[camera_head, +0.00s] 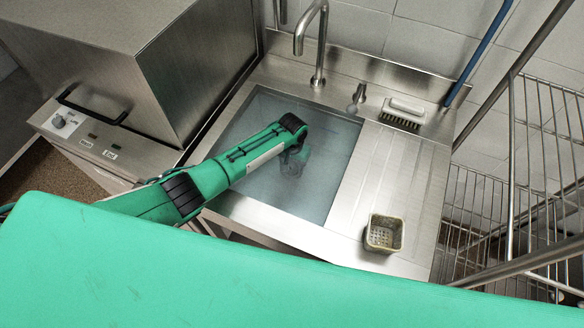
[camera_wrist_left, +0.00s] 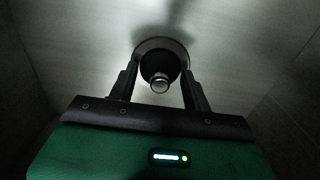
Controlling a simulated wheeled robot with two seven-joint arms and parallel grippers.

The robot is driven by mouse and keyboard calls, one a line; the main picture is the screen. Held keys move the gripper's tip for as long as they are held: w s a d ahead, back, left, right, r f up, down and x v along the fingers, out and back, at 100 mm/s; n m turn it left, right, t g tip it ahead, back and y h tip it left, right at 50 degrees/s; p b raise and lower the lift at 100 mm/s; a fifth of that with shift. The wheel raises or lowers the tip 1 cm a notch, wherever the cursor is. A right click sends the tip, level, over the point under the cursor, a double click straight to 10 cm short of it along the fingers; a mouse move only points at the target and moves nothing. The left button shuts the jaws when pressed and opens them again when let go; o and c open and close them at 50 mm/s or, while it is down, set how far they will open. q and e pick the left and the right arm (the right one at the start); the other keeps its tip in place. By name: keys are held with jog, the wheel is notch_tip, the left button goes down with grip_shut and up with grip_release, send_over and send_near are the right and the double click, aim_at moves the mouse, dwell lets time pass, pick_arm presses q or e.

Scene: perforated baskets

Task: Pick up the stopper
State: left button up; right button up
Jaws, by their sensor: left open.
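The stopper (camera_wrist_left: 160,72) shows in the left wrist view as a dark round plug with a pale knob, sitting in a round fitting on the pale metal sink floor. My left gripper (camera_wrist_left: 158,80) is open, with one finger on each side of the stopper. I cannot tell whether the fingers touch it. In the head view my left arm reaches down into the water-filled sink (camera_head: 340,185), and its gripper (camera_head: 292,168) is blurred under the water. The stopper cannot be made out in the head view. My right gripper is not in view.
A tap (camera_head: 318,50) stands behind the sink. A brush (camera_head: 402,115) lies at the back right. A small perforated basket (camera_head: 384,234) stands on the ribbed drainboard (camera_head: 395,175). A steel machine (camera_head: 130,60) is on the left and a wire rack (camera_head: 545,150) on the right.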

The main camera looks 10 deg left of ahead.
pick_arm(q)
jog(key=shift+c, duration=0.4)
jog(key=shift+s, duration=0.1)
grip_shut()
